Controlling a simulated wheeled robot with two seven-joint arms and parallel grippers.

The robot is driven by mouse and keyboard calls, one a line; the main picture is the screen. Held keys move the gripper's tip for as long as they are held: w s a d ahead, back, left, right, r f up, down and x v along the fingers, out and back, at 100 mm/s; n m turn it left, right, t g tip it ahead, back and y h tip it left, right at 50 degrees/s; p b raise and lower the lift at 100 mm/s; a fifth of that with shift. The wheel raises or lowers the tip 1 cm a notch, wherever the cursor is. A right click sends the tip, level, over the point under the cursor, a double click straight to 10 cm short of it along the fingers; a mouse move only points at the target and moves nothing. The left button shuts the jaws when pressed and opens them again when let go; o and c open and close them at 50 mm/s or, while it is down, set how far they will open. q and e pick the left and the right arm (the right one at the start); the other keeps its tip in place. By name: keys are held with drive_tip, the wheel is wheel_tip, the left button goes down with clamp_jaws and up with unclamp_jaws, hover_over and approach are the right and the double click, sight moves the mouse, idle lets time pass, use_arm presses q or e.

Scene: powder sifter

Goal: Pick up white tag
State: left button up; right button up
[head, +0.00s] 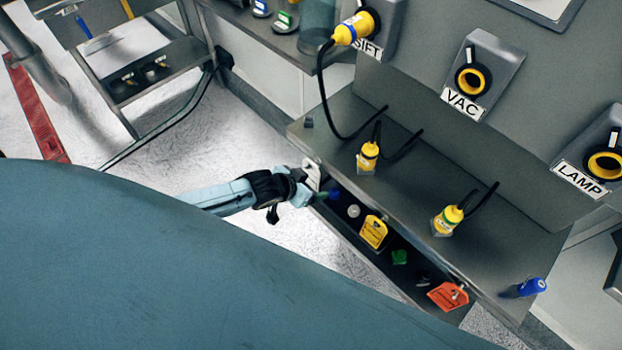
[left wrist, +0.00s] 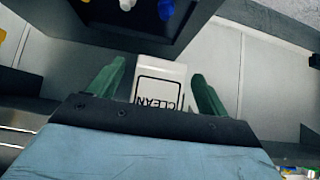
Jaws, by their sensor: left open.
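The white tag (left wrist: 160,85) shows in the left wrist view with the word CLEAN upside down on it. It lies between the two green fingers of my left gripper (left wrist: 158,70), with gaps visible on both sides. In the head view, my left gripper (head: 312,192) is at the left end of the grey bench, and a white piece (head: 311,174) that looks like the tag shows beside it, partly covered. My left gripper is open. My right gripper is not in view.
A yellow tag (head: 373,232) and an orange tag (head: 448,296) are along the bench's front, near a green knob (head: 400,257) and a white knob (head: 354,211). Yellow plugs (head: 368,156) with black cables stand on the bench top. Open floor lies left of the bench.

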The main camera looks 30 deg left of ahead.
use_arm(q)
drive_tip(key=c, duration=1)
drive_tip(key=shift+c, duration=0.2)
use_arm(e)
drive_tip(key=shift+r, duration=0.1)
